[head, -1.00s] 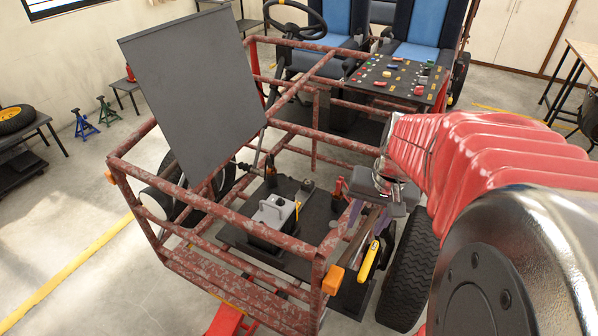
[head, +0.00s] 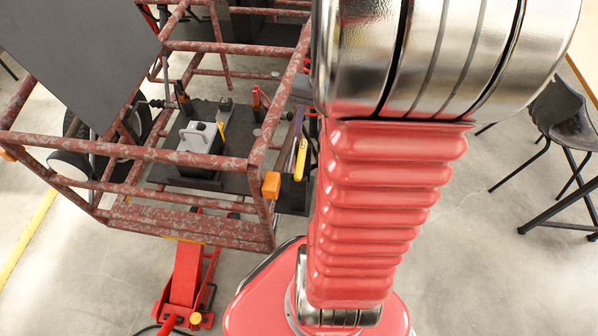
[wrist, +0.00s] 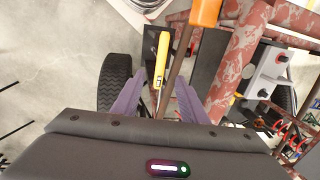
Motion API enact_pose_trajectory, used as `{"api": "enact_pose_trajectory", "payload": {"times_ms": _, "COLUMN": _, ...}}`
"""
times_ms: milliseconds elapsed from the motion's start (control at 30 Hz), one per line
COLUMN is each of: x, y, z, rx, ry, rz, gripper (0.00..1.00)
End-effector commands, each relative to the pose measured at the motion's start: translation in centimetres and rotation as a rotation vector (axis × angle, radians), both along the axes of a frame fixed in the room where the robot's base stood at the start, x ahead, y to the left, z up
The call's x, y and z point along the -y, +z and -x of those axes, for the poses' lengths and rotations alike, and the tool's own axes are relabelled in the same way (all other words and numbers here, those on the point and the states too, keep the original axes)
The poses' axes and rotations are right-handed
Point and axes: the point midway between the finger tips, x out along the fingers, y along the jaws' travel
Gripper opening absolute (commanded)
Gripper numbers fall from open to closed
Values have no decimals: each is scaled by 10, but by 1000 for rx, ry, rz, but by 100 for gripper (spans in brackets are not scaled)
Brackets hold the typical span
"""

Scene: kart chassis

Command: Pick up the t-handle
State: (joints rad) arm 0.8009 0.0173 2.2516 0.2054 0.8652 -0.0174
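My gripper (wrist: 158,104) is open, with its two purple fingers apart and pointing into the scene. A yellow tool (wrist: 163,50) with a dark slot lies ahead of the gap between them; it also shows in the head view (head: 301,160), upright beside the cage's front corner. I cannot tell whether a finger touches it. A grey boxy part with a raised handle (head: 199,136) sits on a dark base inside the cage; it also shows at right in the wrist view (wrist: 268,83). I cannot tell which of these is the t-handle. My arm hides most of the gripper in the head view.
The rusty red tube frame (head: 205,160) surrounds the grey part; its post (wrist: 236,68) stands right of the fingers. An orange block (head: 271,185) is on its corner. A tyre (wrist: 116,82) is on the left. A red floor jack (head: 187,275) stands in front.

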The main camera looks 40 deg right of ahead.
Motion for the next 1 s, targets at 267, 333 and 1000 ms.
{"api": "enact_pose_trajectory", "payload": {"times_ms": 267, "x": -5, "y": -43, "z": -5, "rx": -3, "ry": 2, "rz": -2, "gripper": 39}}
{"api": "enact_pose_trajectory", "payload": {"times_ms": 333, "x": -5, "y": -51, "z": -6, "rx": -2, "ry": 1, "rz": -2, "gripper": 39}}
{"api": "enact_pose_trajectory", "payload": {"times_ms": 1000, "x": -8, "y": -72, "z": -9, "rx": -3, "ry": 1, "rz": -2, "gripper": 39}}
